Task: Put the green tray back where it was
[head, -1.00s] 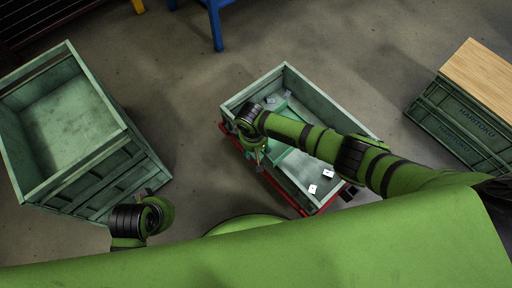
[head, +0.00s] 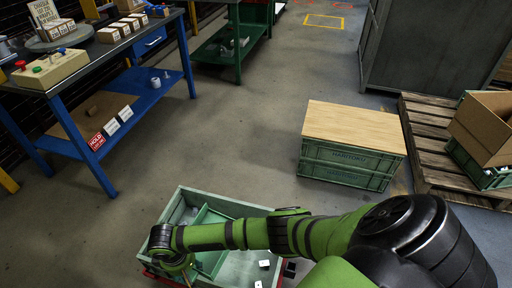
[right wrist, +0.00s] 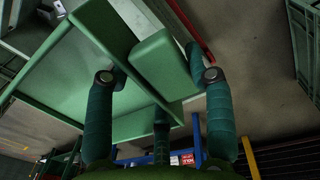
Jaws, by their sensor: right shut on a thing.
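The green tray (head: 210,222) shows in the head view inside an open pale green crate (head: 245,208). In the right wrist view, green surfaces of the tray (right wrist: 165,65) lie between and beyond my fingers. My right gripper (head: 178,264) reaches into the left part of the crate, its fingers partly hidden by the wrist. In the right wrist view my right gripper (right wrist: 158,80) is shut on the tray. Whether the tray touches the crate floor I cannot tell. My left gripper is not in view.
Small white parts (head: 264,264) lie in the crate's right end. A closed crate with a wooden top (head: 352,128) stands at the right, near a pallet (head: 432,150). A blue workbench (head: 135,82) is at the left. Floor between is clear.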

